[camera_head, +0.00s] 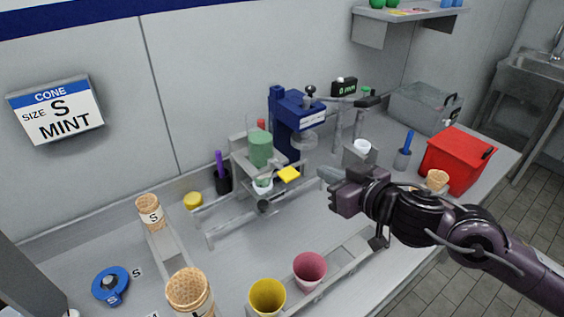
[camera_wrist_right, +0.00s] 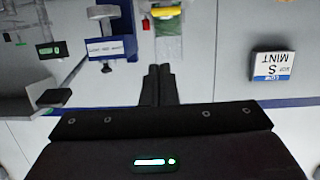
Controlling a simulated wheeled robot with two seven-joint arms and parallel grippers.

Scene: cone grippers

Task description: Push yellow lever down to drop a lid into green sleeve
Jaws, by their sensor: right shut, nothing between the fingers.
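The yellow lever (camera_head: 289,174) sticks out to the right of the metal dispenser stand in the head view. My left gripper is out of view.
A blue machine (camera_head: 291,118) stands behind the stand. A yellow cup (camera_head: 267,298) and a pink cup (camera_head: 309,270) stand at the front by a metal rail. Waffle cones (camera_head: 189,290) are at the front left. A red bin (camera_head: 457,160) is at the right.

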